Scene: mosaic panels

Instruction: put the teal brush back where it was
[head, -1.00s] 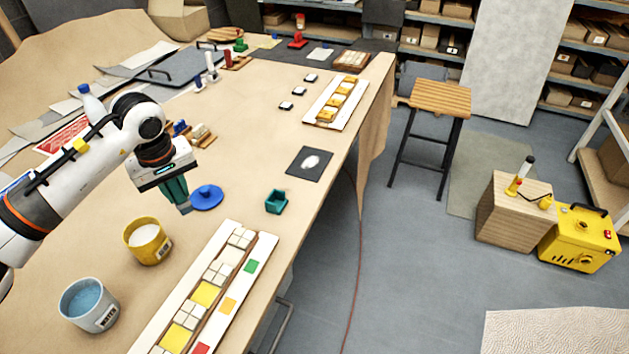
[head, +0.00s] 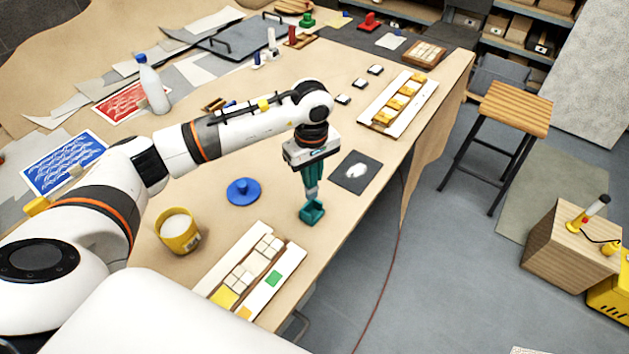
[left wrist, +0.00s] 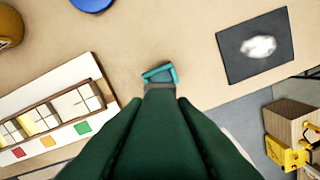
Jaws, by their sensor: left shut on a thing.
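My left gripper (head: 311,178), with dark green fingers, is shut on the teal brush (head: 312,193) over the right part of the table. The brush points down, and its greyish lower end shows below the fingers. The rest of it is mostly hidden by the fingers. A small teal open holder (head: 312,213) stands on the table right under the brush. In the left wrist view the brush's grey end (left wrist: 160,87) overlaps the near side of the holder (left wrist: 157,72). I cannot tell whether the tip is inside it or just above. My right gripper is not in view.
A blue round lid (head: 243,192) and a yellow bucket (head: 179,232) stand left of the holder. A mosaic panel (head: 285,285) lies in front. A dark card with a white patch (head: 353,172) lies behind right. The table's right edge is close.

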